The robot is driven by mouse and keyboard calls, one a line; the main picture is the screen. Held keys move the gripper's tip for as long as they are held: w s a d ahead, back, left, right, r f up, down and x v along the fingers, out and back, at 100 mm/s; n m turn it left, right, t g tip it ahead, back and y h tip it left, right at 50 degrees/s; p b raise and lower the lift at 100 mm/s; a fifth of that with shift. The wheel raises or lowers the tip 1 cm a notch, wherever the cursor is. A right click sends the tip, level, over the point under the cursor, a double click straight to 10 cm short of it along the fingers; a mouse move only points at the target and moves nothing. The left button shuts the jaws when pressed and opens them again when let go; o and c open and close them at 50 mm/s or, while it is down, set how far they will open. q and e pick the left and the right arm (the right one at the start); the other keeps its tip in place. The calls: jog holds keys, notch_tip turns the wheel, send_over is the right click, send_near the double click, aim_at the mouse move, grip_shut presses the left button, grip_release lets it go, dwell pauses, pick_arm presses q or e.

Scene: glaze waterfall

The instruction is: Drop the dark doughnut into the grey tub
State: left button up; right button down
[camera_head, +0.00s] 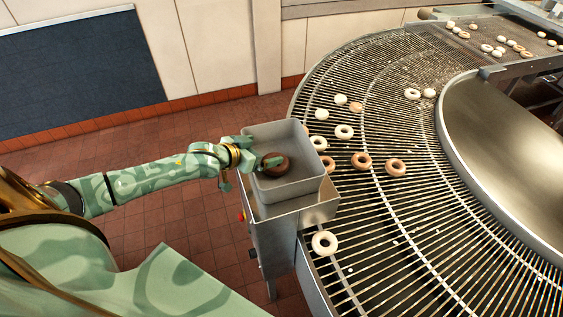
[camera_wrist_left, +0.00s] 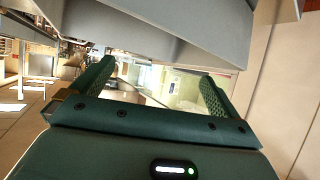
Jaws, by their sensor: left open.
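The grey tub (camera_head: 308,181) stands on a metal stand beside the curved conveyor. The dark doughnut (camera_head: 277,170) shows inside the tub, near its left side. A grey metal surface, probably the tub, fills the top there. My right gripper is in neither view.
A curved wire conveyor (camera_head: 400,225) carries several pale and brown doughnuts; a white one (camera_head: 324,243) lies close to the stand (camera_head: 272,240). A smooth metal panel (camera_head: 515,150) fills the conveyor's inner curve. Red tiled floor (camera_head: 190,215) is clear left of the stand.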

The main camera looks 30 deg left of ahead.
pick_arm(q)
jog(key=v, duration=1.1)
jog(key=shift+s+p, duration=0.3)
jog(key=shift+a+r, duration=0.1)
